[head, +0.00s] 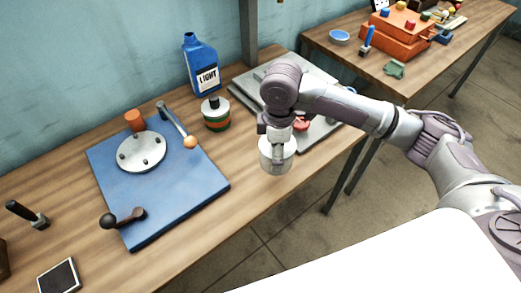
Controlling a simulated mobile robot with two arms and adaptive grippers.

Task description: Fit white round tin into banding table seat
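A whitish round tin (288,147) hangs below my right gripper (278,150), near the front edge of the table. The gripper points down with a finger across the tin's near side, and looks shut on it. The tin looks roughly upright; its far side is hidden. A round grey disc (136,158) with several dark studs lies on a blue board (190,203) to the left, apart from the tin. It looks like the banding table seat. A crank with a dark knob (109,220) is at the board's front. My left gripper is not in view.
An orange cylinder (134,119) and an orange-tipped lever (177,124) are at the board's back. A banded jar (215,115) and blue LIGHT bottle (201,66) stand behind. A grey plate (250,92) with a red part lies behind my arm. Wood between board and tin is clear.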

